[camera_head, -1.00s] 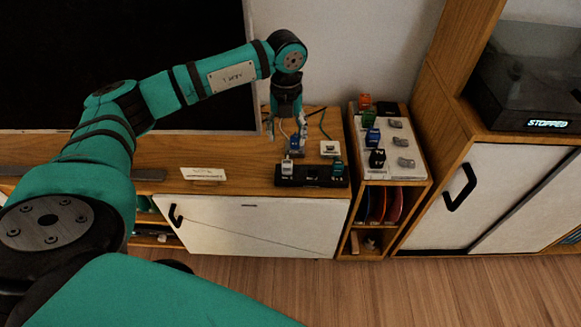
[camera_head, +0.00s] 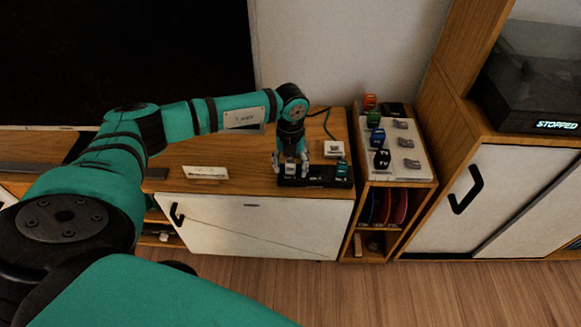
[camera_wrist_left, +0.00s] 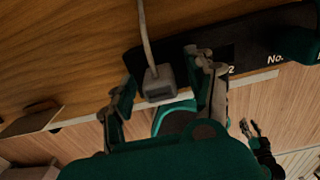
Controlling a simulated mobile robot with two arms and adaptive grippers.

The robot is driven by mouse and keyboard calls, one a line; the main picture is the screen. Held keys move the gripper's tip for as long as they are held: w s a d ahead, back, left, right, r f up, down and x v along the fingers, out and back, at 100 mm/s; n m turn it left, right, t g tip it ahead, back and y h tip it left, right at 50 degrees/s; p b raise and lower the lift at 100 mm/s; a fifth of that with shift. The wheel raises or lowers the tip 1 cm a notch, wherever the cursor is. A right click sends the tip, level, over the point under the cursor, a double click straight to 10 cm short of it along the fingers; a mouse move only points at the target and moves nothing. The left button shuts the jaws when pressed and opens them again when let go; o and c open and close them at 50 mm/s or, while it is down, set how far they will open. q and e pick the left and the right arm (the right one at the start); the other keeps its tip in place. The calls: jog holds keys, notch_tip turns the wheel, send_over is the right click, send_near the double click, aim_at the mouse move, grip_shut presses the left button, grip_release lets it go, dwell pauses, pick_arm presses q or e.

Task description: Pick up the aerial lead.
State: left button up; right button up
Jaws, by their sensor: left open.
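A light grey plug with a pale cable, seemingly the aerial lead (camera_wrist_left: 158,85), stands at one end of a black strip (camera_wrist_left: 245,50) with white numbering. My left gripper (camera_wrist_left: 160,95) is open, with one finger on each side of the plug; I cannot tell whether they touch it. In the head view the left gripper (camera_head: 290,166) is low over the left end of the strip (camera_head: 315,183), largely covering the plug. My right gripper (camera_wrist_left: 250,128) shows small in the wrist view, fingers apart, away from the strip.
A teal plug (camera_head: 342,168) stands at the strip's right end. Behind it is a white box (camera_head: 333,149) with a green cable. A rack (camera_head: 408,178) at the right holds several coloured plugs and grey pieces. A label card (camera_head: 205,172) stands left on the cabinet top.

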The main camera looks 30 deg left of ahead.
pick_arm(q)
jog(key=c, duration=1.1)
jog(key=shift+r, duration=0.1)
